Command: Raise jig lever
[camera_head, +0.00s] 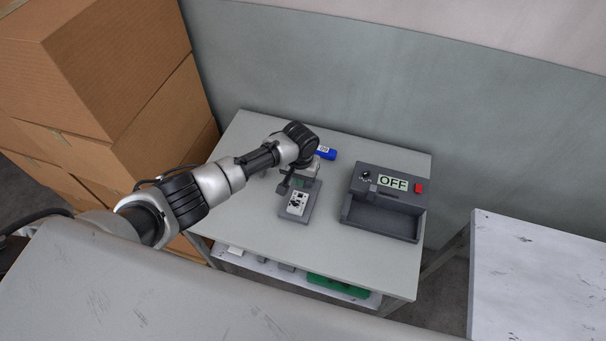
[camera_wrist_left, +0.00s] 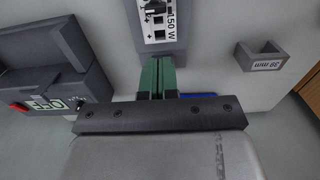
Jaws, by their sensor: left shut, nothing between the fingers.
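My left gripper (camera_head: 298,183) is over the rear of the jig. In the wrist view its green fingers (camera_wrist_left: 157,79) are together, with nothing seen between them, and their tips are close to the jig's edge. I cannot tell whether they touch it. No lever can be made out clearly; my wrist hides part of the jig. My right gripper is not in view.
A dark grey device (camera_head: 385,222) with an OFF display and red button stands right of the jig. A blue labelled object (camera_head: 326,154) lies behind my wrist. A grey bracket marked 39 mm (camera_wrist_left: 245,58) is nearby. Cardboard boxes (camera_head: 100,70) stack at left.

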